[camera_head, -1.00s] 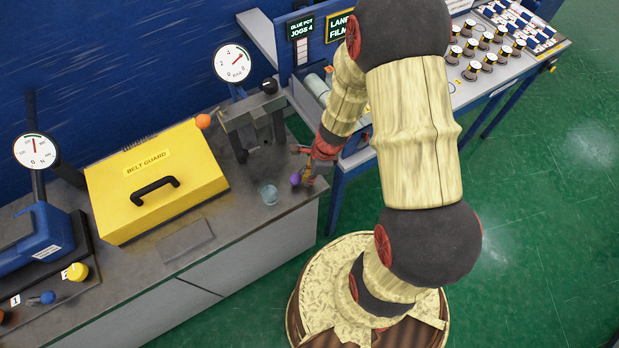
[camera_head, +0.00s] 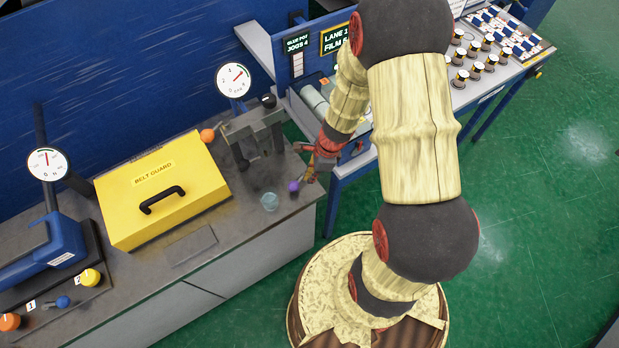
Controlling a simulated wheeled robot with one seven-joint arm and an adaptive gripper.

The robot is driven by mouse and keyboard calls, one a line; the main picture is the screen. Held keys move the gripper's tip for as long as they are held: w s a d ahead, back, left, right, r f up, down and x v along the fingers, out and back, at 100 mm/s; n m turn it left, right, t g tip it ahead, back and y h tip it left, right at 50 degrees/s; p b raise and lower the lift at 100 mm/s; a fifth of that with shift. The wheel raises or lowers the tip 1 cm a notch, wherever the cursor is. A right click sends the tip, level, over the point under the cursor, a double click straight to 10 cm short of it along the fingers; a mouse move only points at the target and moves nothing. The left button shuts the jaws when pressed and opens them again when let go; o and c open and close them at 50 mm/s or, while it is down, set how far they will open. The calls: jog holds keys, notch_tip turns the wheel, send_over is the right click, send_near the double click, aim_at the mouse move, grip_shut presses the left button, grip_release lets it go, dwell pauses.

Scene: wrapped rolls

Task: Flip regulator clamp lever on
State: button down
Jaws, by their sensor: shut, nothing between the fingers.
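A dark grey bracket-like fixture (camera_head: 256,131) stands at the bench's back right, below a round white gauge (camera_head: 233,80). It has a black knob (camera_head: 268,101) on top, and an orange ball (camera_head: 207,135) sits at its left side. I cannot tell for certain which of these belongs to the regulator clamp lever.
A yellow belt guard box (camera_head: 162,196) with a black handle fills the middle of the bench (camera_head: 250,222). A blue machine with knobs (camera_head: 50,250) is at left.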

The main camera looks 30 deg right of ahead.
jog(key=p+v, duration=0.2)
jog(key=v, duration=0.1)
jog(key=shift+s+r, duration=0.1)
dwell(0.6)
jog(key=s+a+r+n+t+b, duration=0.1)
jog(key=s+a+r+n+b, duration=0.1)
jog(key=s+r+n+b, duration=0.2)
jog(key=s+a+r+n+t+h+b, duration=0.1)
jog(key=s+a+r+n+t+b, duration=0.1)
jog(key=r+n+b, duration=0.5)
jog(key=s+a+r+n+t+h+b, duration=0.1)
jog(key=s+a+r+n+b, duration=0.3)
jog(key=r+n, duration=0.5)
jog(key=s+n+b, duration=0.1)
jog(key=n+b, duration=0.1)
jog(key=n, duration=0.1)
jog(key=shift+s+r, duration=0.3)
jog(key=shift+r, duration=0.1)
